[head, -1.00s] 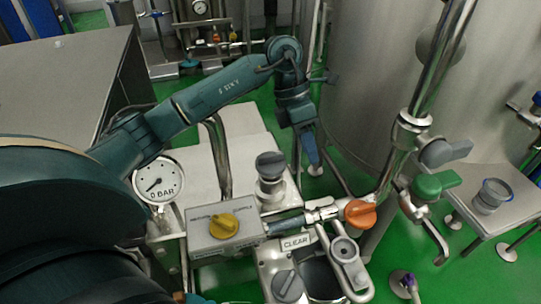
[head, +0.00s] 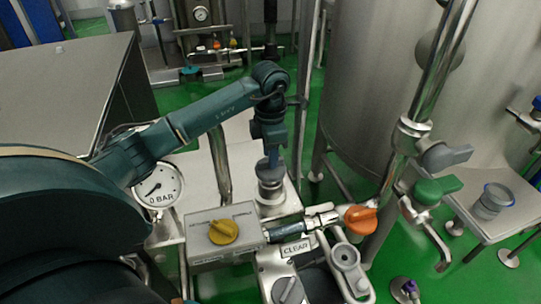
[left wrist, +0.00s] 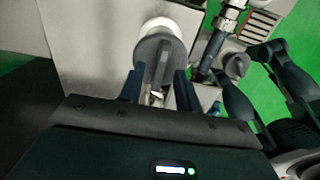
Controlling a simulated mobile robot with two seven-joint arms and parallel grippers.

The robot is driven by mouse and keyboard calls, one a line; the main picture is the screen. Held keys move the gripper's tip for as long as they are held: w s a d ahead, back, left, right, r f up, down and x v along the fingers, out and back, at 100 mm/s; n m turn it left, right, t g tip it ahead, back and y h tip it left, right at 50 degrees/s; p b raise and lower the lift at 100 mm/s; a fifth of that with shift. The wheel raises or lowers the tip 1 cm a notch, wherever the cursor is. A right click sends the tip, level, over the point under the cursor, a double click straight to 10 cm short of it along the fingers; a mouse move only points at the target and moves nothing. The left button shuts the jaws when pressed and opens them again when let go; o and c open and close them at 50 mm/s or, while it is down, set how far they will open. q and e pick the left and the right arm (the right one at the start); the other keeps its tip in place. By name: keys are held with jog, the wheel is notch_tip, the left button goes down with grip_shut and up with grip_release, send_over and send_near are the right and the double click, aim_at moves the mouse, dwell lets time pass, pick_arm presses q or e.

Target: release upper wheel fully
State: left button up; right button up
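The upper wheel (head: 270,182) is a grey round knob on a pale metal fitting, behind the yellow-knobbed box. My left gripper (head: 269,157) points down over it, with the fingertips at the wheel. In the left wrist view, the wheel (left wrist: 160,50) with its raised grip bar lies between the two fingers of the left gripper (left wrist: 158,87). The fingers are apart, with a gap visible beside the bar. A second, lower grey wheel (head: 289,291) is at the bottom of the head view. My right gripper is not clearly seen; dark arm parts show at the right in the wrist view.
A pressure gauge (head: 158,185) reading near 0 bar and a box (head: 225,245) with a yellow knob (head: 223,231) stand close by. An orange valve handle (head: 361,220) and a green handle (head: 437,190) are to the right. A large steel tank (head: 370,95) rises behind.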

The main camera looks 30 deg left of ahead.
pick_arm(q)
jog(key=shift+f, duration=0.8)
jog(key=shift+c, duration=0.4)
grip_shut()
